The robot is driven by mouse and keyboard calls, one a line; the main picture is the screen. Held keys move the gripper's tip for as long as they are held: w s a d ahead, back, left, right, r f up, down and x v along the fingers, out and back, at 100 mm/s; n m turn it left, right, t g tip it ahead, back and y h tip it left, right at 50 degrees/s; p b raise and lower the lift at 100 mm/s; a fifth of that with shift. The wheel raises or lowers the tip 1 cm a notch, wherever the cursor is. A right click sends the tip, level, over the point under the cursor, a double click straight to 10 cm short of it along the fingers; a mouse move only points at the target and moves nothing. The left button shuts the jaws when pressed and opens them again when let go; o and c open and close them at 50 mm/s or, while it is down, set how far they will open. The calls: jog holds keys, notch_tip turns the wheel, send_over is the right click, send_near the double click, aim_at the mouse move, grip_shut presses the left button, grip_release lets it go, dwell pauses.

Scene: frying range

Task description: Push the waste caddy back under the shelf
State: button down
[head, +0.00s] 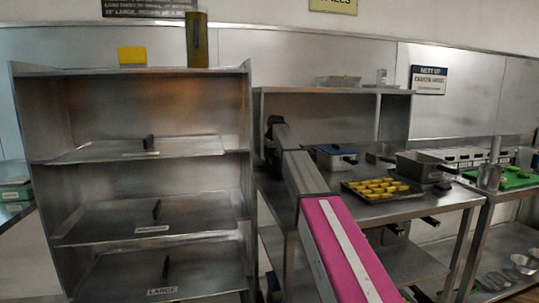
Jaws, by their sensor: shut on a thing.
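No waste caddy can be made out in the head view. My arm reaches up from the bottom right, with a pink link and grey links, to a dark joint in front of the steel shelf (283,93) at the centre. My gripper cannot be seen; the arm's far end and the left shelf unit cover that area. The space under the work table is partly hidden behind my arm, and a small dark shape there is too unclear to name.
A tall steel shelf unit (246,170) with several lidded trays stands at the left. Green boards (512,178) lie farther right.

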aim_at(268, 160)
jog(key=shift+w+a+r, duration=0.1)
jog(key=shift+w, duration=1.45)
jog(key=c, duration=0.8)
grip_release()
jog(key=shift+s, duration=0.15)
jog(key=shift+s+r, duration=0.15)
jog(key=shift+r, duration=0.05)
jog(key=v, duration=1)
